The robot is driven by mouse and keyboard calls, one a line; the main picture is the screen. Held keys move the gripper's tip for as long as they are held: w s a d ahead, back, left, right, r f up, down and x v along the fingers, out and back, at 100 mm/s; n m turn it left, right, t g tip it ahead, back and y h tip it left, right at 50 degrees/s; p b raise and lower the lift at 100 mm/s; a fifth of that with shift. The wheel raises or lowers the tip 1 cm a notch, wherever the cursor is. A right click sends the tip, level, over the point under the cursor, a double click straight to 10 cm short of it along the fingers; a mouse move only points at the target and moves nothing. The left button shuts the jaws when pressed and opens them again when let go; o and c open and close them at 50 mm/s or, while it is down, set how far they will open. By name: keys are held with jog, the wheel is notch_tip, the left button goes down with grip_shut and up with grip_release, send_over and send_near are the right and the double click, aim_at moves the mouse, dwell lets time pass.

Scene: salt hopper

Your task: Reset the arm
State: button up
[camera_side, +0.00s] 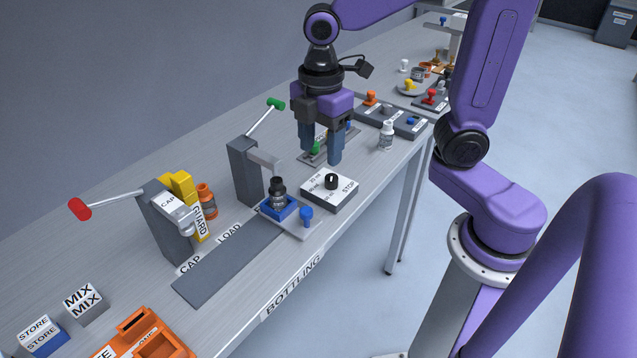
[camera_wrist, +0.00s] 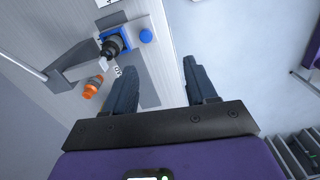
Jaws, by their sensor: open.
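My gripper (camera_side: 321,158) is open and empty, pointing down above the bench. The bottle also shows in the wrist view (camera_wrist: 112,45).
A green-handled lever stand (camera_side: 243,170) and a red-handled lever stand (camera_side: 166,235) rise from the bench. An orange bottle (camera_side: 207,200) stands by the yellow guard (camera_side: 180,183). A white bottle (camera_side: 387,136) stands near the edge. An orange tray (camera_side: 150,335) and dark strip (camera_side: 225,262) lie in front.

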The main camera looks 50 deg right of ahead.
jog(key=s+d+f+m, duration=0.1)
jog(key=s+m, duration=0.1)
jog(key=s, duration=0.5)
jog(key=s+d+f+m, duration=0.2)
jog(key=s, duration=0.6)
jog(key=shift+s+d+f, duration=0.15)
jog(key=shift+s, duration=0.15)
